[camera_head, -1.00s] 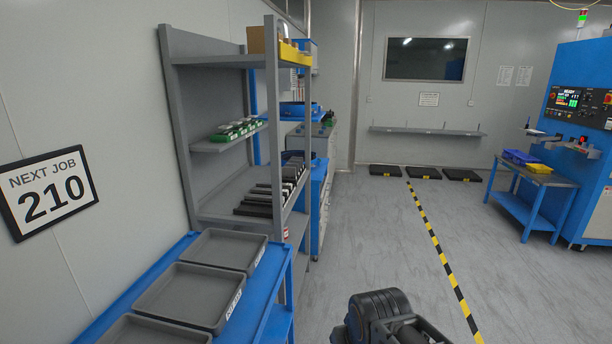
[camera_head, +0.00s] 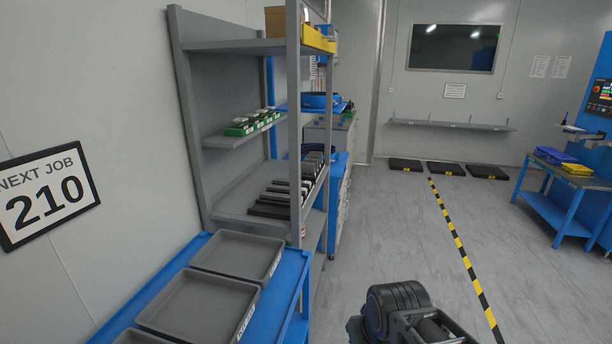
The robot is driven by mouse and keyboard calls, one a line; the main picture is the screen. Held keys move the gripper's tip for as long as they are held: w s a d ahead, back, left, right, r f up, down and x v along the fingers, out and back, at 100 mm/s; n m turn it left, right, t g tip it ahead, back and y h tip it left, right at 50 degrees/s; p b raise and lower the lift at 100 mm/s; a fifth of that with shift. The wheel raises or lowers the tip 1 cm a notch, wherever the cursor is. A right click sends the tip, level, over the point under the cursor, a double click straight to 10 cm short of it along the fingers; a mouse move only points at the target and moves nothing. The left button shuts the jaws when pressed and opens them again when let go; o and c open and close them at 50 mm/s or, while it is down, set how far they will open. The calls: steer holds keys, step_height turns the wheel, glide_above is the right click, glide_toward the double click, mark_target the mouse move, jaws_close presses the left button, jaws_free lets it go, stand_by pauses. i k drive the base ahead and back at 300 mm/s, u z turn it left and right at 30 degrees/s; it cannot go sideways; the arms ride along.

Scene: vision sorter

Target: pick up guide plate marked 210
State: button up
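A sign on the left wall (camera_head: 47,194) reads "NEXT JOB 210". Several dark, bar-like plates (camera_head: 284,196) stand in a row on the middle shelf of the grey rack; their markings are too small to read, so I cannot tell which is 210. Smaller parts with green bases (camera_head: 252,124) sit on the shelf above. Part of my own arm shows at the bottom, right of centre. My gripper's fingertips are not visible.
Grey empty trays (camera_head: 199,304) lie on a blue table (camera_head: 262,318) in front of the rack (camera_head: 184,130). Open floor lies right of the rack, crossed by a yellow-black stripe (camera_head: 459,246). A blue side table (camera_head: 548,205) with bins stands at far right.

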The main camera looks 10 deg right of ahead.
mark_target(307, 170)
steer(key=u, duration=0.15)
steer(key=k, duration=0.25)
steer(key=z, duration=1)
steer(key=i, duration=2.4)
steer(key=u, duration=1.4)
steer(key=i, duration=0.6)
steer(key=u, duration=0.6)
